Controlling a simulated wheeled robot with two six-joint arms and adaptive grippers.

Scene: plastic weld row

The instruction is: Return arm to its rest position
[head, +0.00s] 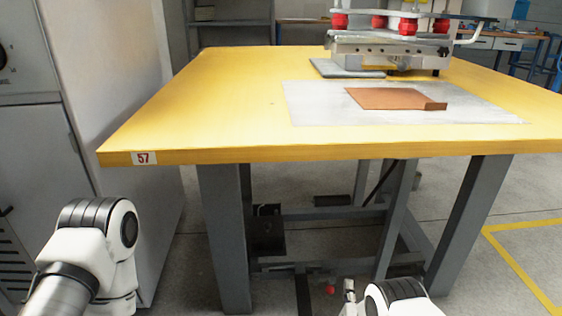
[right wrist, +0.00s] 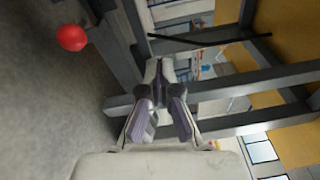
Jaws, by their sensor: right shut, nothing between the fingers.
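My right arm (head: 398,300) shows at the bottom edge of the head view, low in front of the yellow table. My right gripper (head: 349,290) is only partly in that view, below the table top. In the right wrist view the right gripper (right wrist: 160,95) is shut and empty, with grey table legs beyond it. My left arm (head: 90,255) is at the lower left of the head view, and its gripper is out of the frame.
The yellow table (head: 215,115) bears a grey sheet (head: 310,110) with an orange-brown piece (head: 390,98), and a machine (head: 390,45) behind. A grey cabinet (head: 110,60) stands at left. A red ball-shaped knob (right wrist: 72,38) shows near the table legs.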

